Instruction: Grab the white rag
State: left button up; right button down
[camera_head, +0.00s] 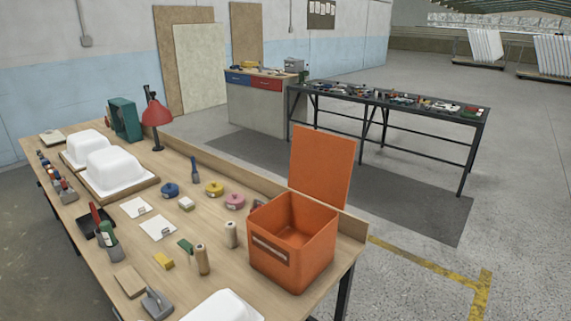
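I cannot pick out a white rag for certain. Two flat white pieces lie on the workbench, one white sheet (134,207) and, nearer, another white sheet (158,227), each with a small dark mark. A small whitish block (186,203) sits to their right. A smooth white shape (222,308) at the bottom edge is cut off by the frame; it looks like another shell. Neither of my grippers shows in the head view.
The wooden workbench (215,268) bears white bathtub shells (114,169) on trays, a red lamp (156,113), tape rolls, bottles and hand tools. An open orange box (277,268) stands at the right end. A black table (440,121) with tools stands behind, across clear floor.

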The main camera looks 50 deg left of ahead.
aim_at(187, 205)
jog(key=i+u, duration=0.1)
jog(key=u, duration=0.4)
jog(key=i+l+u, duration=0.1)
jog(key=u, duration=0.35)
jog(key=i+l+u, duration=0.1)
jog(key=u, duration=0.4)
jog(key=l+u, duration=0.1)
jog(key=u, duration=0.35)
jog(key=i+l+u, duration=0.1)
jog(key=u, duration=0.4)
jog(key=l+u, duration=0.2)
jog(key=l, duration=0.25)
jog(key=l+u, duration=0.2)
jog(key=l, duration=0.3)
jog(key=l+u, duration=0.2)
jog(key=l, duration=0.25)
jog(key=k+l+u, duration=0.2)
jog(key=l, duration=0.25)
jog(key=l+u, duration=0.2)
jog(key=l, duration=0.3)
jog(key=k+l+u, duration=0.15)
jog(key=l, duration=0.25)
jog(key=k+l+u, duration=0.2)
jog(key=l, duration=0.25)
jog(key=i, duration=0.1)
